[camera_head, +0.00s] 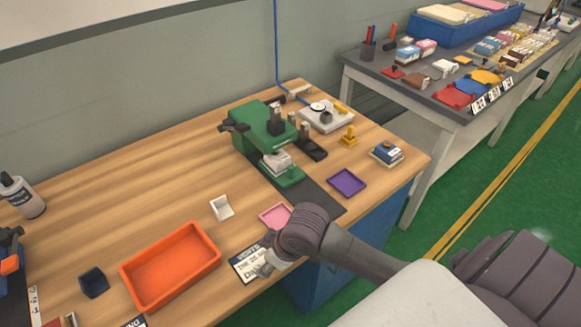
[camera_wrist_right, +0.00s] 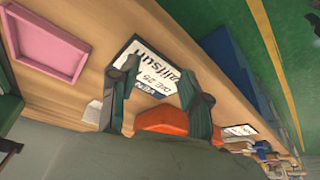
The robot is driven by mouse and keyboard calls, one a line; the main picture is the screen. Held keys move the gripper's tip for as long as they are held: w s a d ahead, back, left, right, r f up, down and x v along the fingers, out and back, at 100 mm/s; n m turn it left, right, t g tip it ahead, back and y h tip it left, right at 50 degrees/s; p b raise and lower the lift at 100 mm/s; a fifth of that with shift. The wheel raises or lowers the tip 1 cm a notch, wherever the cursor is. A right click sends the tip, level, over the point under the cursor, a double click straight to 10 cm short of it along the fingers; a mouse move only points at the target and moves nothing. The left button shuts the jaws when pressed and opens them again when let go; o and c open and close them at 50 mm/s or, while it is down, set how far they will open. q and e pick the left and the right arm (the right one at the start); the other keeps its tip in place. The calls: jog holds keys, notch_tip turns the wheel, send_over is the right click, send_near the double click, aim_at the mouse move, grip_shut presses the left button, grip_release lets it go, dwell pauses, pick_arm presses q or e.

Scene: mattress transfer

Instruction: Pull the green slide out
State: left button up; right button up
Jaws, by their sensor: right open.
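A green press-like machine (camera_head: 258,125) stands on the wooden table near the wall. A green plate (camera_head: 292,178) juts from its lower front, with a light block (camera_head: 278,161) just behind it; this plate looks like the green slide. My right gripper (camera_head: 264,266) is over the front of the table, at the printed card and well short of the plate. In the right wrist view my right gripper (camera_wrist_right: 160,92) has its two fingers apart, with nothing held between them. My left gripper is in neither view.
A pink tray (camera_head: 275,215) lies between my right gripper and the machine. A purple tray (camera_head: 346,182) and a yellow stamp (camera_head: 348,136) are to the machine's right. An orange tray (camera_head: 170,266) and a white holder (camera_head: 222,207) are to the left.

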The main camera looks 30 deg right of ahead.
aim_at(292, 167)
jog(key=w+d, duration=0.1)
jog(key=w+d+r, duration=0.1)
jog(key=w, duration=0.1)
jog(key=w+d, duration=0.1)
jog(key=w, duration=0.1)
jog(key=shift+d+r, duration=0.15)
jog(key=shift+r, duration=0.1)
jog(key=shift+h, duration=0.5)
jog(key=w+d+r, duration=0.1)
jog(key=w+d, duration=0.1)
jog(key=w+d+r, duration=0.2)
jog(key=d, duration=0.1)
jog(key=w+d+r, duration=0.1)
jog(key=w+d, duration=0.1)
jog(key=shift+w+d+r, duration=0.15)
jog(key=shift+w+d, duration=0.2)
jog(key=w+d+r+m, duration=0.3)
jog(key=w+d+r, duration=0.2)
jog(key=d+r, duration=0.45)
jog(key=shift+t, duration=0.3)
jog(key=x, duration=0.5)
jog(key=d+x, duration=0.1)
jog(key=x, duration=0.3)
jog(key=p+x, duration=0.1)
jog(key=x, duration=0.4)
jog(key=shift+s+d+f, duration=0.2)
jog(key=shift+d+f, duration=0.15)
jog(key=shift+f, duration=0.2)
grip_shut()
